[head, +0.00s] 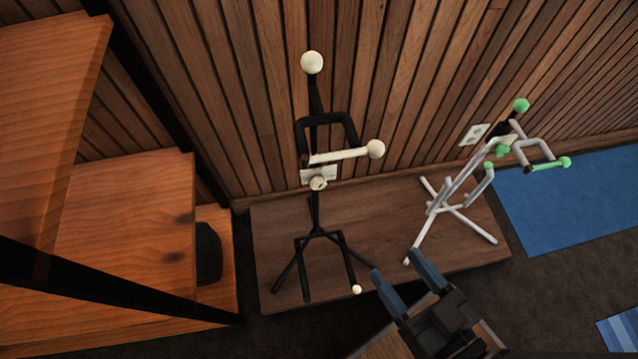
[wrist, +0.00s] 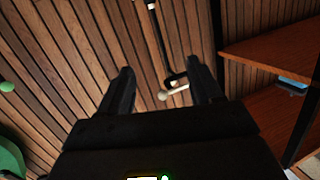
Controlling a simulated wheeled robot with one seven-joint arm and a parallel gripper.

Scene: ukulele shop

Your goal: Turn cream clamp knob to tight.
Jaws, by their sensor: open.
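A black stand (head: 312,210) with cream parts stands on a low wooden platform. The cream clamp knob (head: 318,183) sits on its upright, just below a cream arm (head: 338,155) that ends in a cream ball. My gripper (head: 396,266) is open and empty, in front of the stand, lower and to the right of the knob, clear of it. In the wrist view my gripper (wrist: 162,78) has its two fingers apart. Part of the black stand (wrist: 163,45) and a cream part (wrist: 174,92) show beyond them, near the right finger. I cannot tell the knob's setting.
A white stand with green parts (head: 440,200) stands to the right on the same platform (head: 375,235). Wooden shelving (head: 110,230) rises at the left. A slatted wood wall (head: 240,90) is behind, with a blue mat (head: 570,200) at the right.

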